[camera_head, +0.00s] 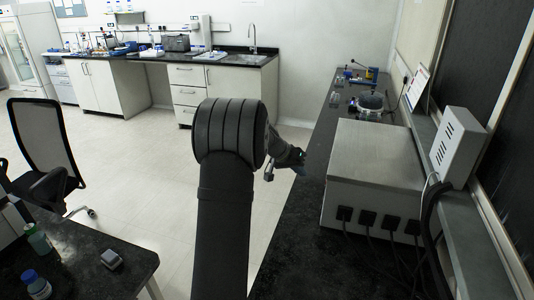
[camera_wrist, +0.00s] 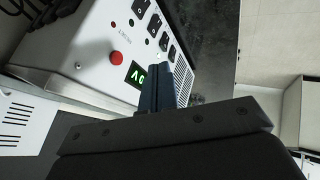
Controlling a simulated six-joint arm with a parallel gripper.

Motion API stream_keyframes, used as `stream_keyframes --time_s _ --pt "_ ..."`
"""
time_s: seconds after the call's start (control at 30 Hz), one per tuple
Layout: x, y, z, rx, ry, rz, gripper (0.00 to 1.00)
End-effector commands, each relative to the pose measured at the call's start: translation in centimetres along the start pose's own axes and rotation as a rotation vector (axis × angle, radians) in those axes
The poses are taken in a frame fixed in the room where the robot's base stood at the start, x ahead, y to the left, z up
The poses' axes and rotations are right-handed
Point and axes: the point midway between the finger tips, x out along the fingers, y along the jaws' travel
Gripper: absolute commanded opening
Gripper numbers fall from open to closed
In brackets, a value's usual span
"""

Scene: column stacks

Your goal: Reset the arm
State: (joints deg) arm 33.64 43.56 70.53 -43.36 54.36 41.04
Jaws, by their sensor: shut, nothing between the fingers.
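My arm rises through the middle of the head view and bends away toward the right-hand bench. My gripper (camera_head: 299,168) is partly hidden behind the arm, close to the left side of a metal box (camera_head: 374,150) on that bench. In the wrist view, my gripper's dark blue fingers (camera_wrist: 157,88) are together with nothing between them. I cannot tell how far the fingers are from the box.
The dark right bench (camera_head: 290,245) is bare left of the box, with cables at its front. A glass-lidded device (camera_head: 371,101) stands farther back. A chair (camera_head: 42,140) and a table with bottles (camera_head: 36,284) are at left.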

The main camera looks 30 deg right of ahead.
Motion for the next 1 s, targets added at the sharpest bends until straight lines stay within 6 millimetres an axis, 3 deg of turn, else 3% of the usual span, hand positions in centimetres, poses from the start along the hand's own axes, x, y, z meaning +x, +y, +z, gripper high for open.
stream_keyframes --time_s 0.17,0.53,0.67,1.0 --pt "2.1 -0.4 0.2 0.0 -0.004 0.001 0.0" --pt "9.1 -2.0 0.5 0.001 -0.004 0.001 0.0" --pt "10.5 -3.9 1.7 -0.003 -0.003 -0.001 0.0" --pt "5.4 -4.0 1.7 -0.001 0.001 -0.001 0.0"
